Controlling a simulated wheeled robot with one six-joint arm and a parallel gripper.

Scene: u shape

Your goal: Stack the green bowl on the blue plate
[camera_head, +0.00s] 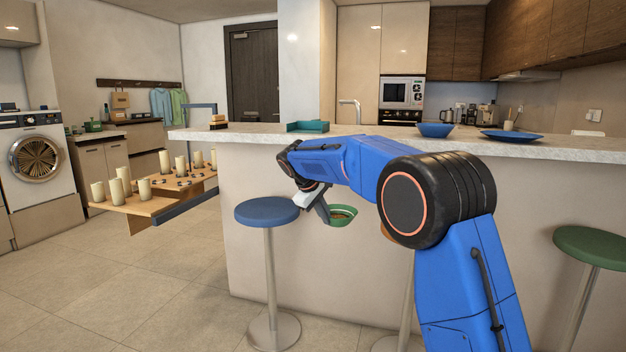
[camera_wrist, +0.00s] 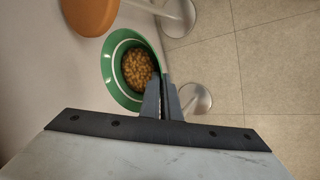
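The green bowl (camera_head: 350,222) hangs in the air in front of the counter, between the blue stool and an orange one. In the wrist view the green bowl (camera_wrist: 110,88) shows a white ring inside and a heap of small tan pieces at its bottom. My gripper (camera_wrist: 162,82) has its two fingers close together at the bowl's rim, one on each side of the wall. In the head view my gripper (camera_head: 327,214) is at the bowl's left side. The blue plate (camera_head: 511,136) lies on the counter at the right, well away from the gripper, with nothing on it.
The counter (camera_head: 265,136) runs across the view. On it are a blue bowl (camera_head: 435,130), left of the plate, and a teal tray (camera_head: 307,126). A blue stool (camera_head: 267,211) and a green stool (camera_head: 592,246) stand in front. Shelves with candles (camera_head: 160,207) are at left.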

